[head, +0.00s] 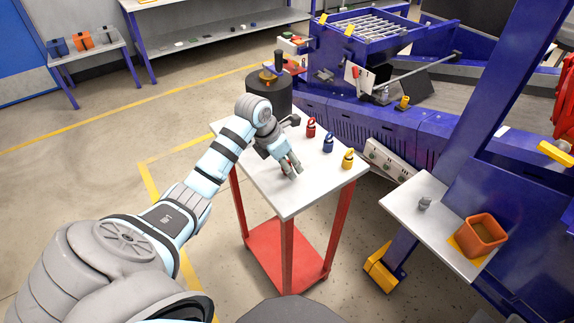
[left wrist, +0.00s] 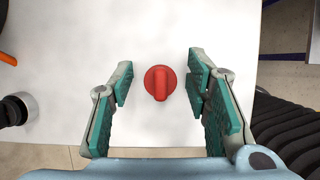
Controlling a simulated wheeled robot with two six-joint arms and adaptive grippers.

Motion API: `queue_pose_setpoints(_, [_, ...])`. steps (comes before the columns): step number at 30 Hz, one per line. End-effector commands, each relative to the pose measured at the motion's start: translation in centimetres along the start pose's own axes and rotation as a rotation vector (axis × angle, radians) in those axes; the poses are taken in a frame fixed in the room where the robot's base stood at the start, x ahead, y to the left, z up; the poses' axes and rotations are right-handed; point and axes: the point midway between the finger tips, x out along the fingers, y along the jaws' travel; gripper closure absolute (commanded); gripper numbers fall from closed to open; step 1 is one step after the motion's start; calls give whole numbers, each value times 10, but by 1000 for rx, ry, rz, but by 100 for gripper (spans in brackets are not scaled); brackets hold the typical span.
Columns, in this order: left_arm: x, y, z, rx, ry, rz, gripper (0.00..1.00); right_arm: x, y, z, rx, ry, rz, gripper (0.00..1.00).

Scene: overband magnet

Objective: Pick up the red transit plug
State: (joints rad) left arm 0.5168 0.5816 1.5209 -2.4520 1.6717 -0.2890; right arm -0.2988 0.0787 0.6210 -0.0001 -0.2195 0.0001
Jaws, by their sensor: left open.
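The red transit plug (left wrist: 160,83) shows in the left wrist view as a round red disc with a raised bar grip, lying on the white table top (left wrist: 60,60). My left gripper (head: 291,170) is above the white table top in the head view, pointing down. Its two green-padded fingers stand open on either side of the plug in the left wrist view, with a gap on each side, touching neither edge. In the head view the gripper largely hides the plug. My right gripper is not in view.
A red padlock-like piece (head: 311,128), a blue one (head: 328,143) and a yellow one (head: 348,159) stand along the table's right side. A dark cylinder (head: 268,92) is at its far corner. A side shelf (head: 405,205) carries an orange bin (head: 484,232) and a small grey piece (head: 424,203).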

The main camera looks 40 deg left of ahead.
Motion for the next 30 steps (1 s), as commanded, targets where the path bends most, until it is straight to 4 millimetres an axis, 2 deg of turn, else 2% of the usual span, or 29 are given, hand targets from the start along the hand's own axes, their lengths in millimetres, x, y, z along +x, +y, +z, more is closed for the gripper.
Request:
queue_pose_setpoints(4, [0,0,0,0,-1,1,56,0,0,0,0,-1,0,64])
queue_pose_setpoints(5, [0,0,0,0,-1,1,59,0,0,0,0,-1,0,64])
queue_pose_setpoints(12, [-1,0,0,-1,-1,1,98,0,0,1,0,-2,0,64])
queue_pose_setpoints(13, [-1,0,0,-1,-1,1,100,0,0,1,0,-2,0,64])
queue_pose_setpoints(23, [-7,1,2,-1,-2,1,100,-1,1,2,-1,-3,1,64])
queue_pose_setpoints(26, [-19,1,8,-1,-4,2,100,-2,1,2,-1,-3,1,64])
queue_pose_setpoints(30, [-55,1,23,0,-7,4,100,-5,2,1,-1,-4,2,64])
